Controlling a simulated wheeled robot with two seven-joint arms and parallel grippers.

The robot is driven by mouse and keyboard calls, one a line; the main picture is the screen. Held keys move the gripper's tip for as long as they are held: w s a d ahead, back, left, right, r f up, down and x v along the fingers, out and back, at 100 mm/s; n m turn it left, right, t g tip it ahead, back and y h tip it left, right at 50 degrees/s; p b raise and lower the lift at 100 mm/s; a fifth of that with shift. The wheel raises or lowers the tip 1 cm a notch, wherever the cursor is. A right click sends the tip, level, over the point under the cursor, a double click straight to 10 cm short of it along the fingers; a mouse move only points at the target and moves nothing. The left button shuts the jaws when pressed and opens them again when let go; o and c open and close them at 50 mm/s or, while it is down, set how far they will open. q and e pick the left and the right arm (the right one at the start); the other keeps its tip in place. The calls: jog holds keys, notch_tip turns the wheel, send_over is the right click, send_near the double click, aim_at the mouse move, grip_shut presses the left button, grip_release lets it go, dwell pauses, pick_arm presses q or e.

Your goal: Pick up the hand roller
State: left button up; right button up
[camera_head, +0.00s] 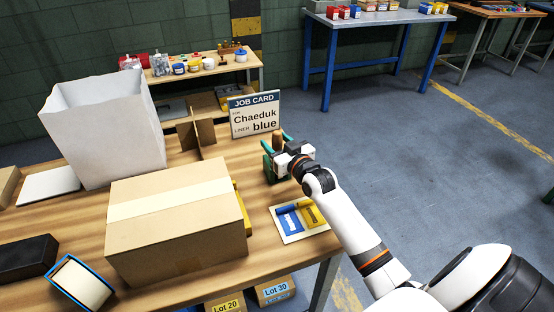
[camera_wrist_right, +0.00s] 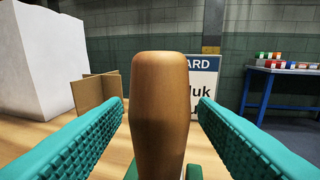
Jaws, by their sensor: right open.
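The hand roller's brown wooden handle (camera_wrist_right: 160,110) stands upright in the middle of the right wrist view. It also shows as a small brown top (camera_head: 277,139) in the head view, by the job card. My right gripper (camera_wrist_right: 160,125) is open, with one teal ribbed finger on each side of the handle. A gap shows between each finger and the handle. Green parts show low beside the handle; what they belong to is unclear. In the head view my right gripper (camera_head: 277,145) is over the table's far right part. The roller's lower part is mostly hidden. My left gripper is not in view.
A cardboard divider (camera_head: 206,133), a tall white bag (camera_head: 105,130) and a large carton (camera_head: 175,225) stand to the left. A card with blue and yellow pieces (camera_head: 291,237) lies near the right edge.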

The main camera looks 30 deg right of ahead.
jog(key=c, duration=1)
jog(key=shift+c, duration=0.2)
jog(key=shift+r, duration=0.1)
